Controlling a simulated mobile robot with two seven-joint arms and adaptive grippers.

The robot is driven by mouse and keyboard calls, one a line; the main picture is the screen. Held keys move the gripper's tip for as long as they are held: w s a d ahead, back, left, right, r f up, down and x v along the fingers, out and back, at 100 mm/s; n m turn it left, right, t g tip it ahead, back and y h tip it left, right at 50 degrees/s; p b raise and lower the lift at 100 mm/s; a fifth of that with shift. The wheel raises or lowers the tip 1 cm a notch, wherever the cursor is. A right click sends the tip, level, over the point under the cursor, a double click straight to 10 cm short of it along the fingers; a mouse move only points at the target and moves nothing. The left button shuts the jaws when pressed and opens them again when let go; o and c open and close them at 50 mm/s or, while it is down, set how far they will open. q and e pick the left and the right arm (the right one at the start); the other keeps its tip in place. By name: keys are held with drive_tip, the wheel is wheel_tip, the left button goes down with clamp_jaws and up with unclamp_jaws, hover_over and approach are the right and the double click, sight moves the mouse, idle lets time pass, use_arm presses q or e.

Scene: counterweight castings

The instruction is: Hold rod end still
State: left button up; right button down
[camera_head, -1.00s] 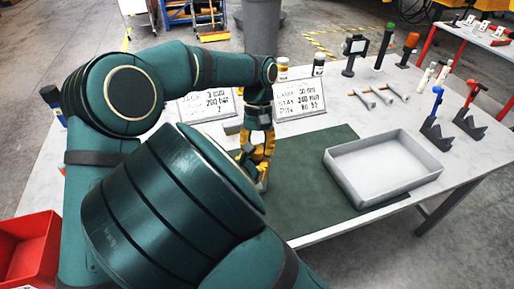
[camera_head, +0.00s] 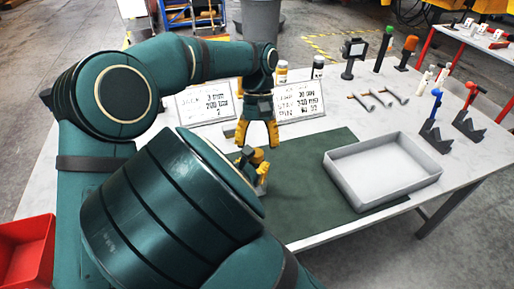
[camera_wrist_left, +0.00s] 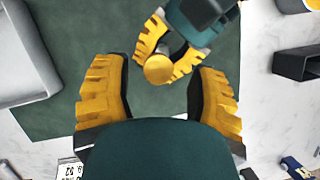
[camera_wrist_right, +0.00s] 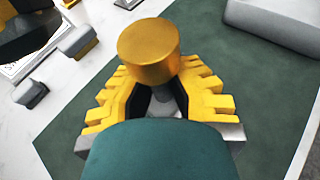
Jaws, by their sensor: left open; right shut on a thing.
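A rod with a round brass-coloured end (camera_wrist_right: 149,52) stands up between the fingers of my right gripper (camera_wrist_right: 165,92), which is shut on it. The brass end also shows in the left wrist view (camera_wrist_left: 158,69). In the head view my right gripper is mostly hidden behind my own arm, low over the green mat (camera_head: 310,195). My left gripper (camera_head: 258,146) is open and empty, pointing down above the right one. In the left wrist view its fingers (camera_wrist_left: 157,78) are spread wide, with the brass end apart from them. The rod's lower part is hidden.
A grey tray (camera_head: 383,196) stands on the mat's right side. Two lettered signs (camera_head: 208,103) (camera_head: 300,100) stand behind the mat. Small rods (camera_head: 374,100), a lamp (camera_head: 353,50) and blue and red-handled tools (camera_head: 436,105) (camera_head: 470,97) stand farther back and right. A red bin (camera_head: 30,255) is at lower left.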

use_arm(q)
drive_tip(key=shift+r, duration=0.3)
drive_tip(key=shift+o, duration=0.4)
